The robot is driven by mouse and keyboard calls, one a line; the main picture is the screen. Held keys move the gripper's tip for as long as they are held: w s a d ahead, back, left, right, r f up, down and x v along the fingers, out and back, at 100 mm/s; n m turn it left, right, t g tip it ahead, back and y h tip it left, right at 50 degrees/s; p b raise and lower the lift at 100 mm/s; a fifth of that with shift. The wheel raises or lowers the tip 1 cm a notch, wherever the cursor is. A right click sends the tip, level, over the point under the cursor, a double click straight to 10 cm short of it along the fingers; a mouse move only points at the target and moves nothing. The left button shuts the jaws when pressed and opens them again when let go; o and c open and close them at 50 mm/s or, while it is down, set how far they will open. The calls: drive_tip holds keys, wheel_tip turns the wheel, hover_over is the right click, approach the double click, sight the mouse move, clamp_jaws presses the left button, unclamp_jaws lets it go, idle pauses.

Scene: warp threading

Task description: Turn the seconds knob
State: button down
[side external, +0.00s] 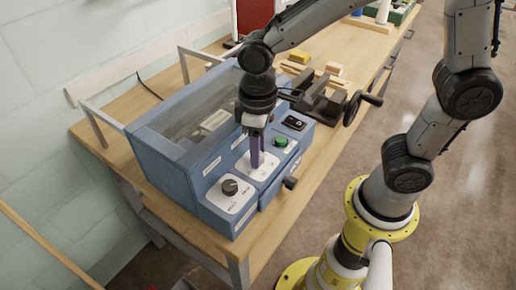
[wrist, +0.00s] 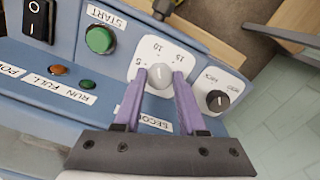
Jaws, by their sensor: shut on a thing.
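The seconds knob (wrist: 159,78) is a round grey knob with a light pointer line, on a white dial plate (wrist: 158,48) marked 5, 10 and 15. A label reading "SECO…" shows partly behind my gripper. My gripper (wrist: 160,73) has two purple fingers, one on each side of the knob, and is shut on it. In the side external view my gripper (side external: 257,165) points down onto the panel of the blue machine (side external: 175,165), and its fingers hide the knob there.
A dark second knob (wrist: 217,100) on its own white plate is close beside my right finger. A green START button (wrist: 99,40), a black switch (wrist: 38,18) and small indicator lights share the panel. A vise (side external: 330,100) stands behind the machine on the bench.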

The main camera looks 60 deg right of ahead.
drive_tip(key=shift+r, duration=0.1)
idle(0.4)
drive_tip(key=c, duration=0.8)
unclamp_jaws()
drive_tip(key=shift+o, duration=0.2)
wheel_tip(320, 180, up, 14)
drive_tip(key=shift+d, duration=0.1)
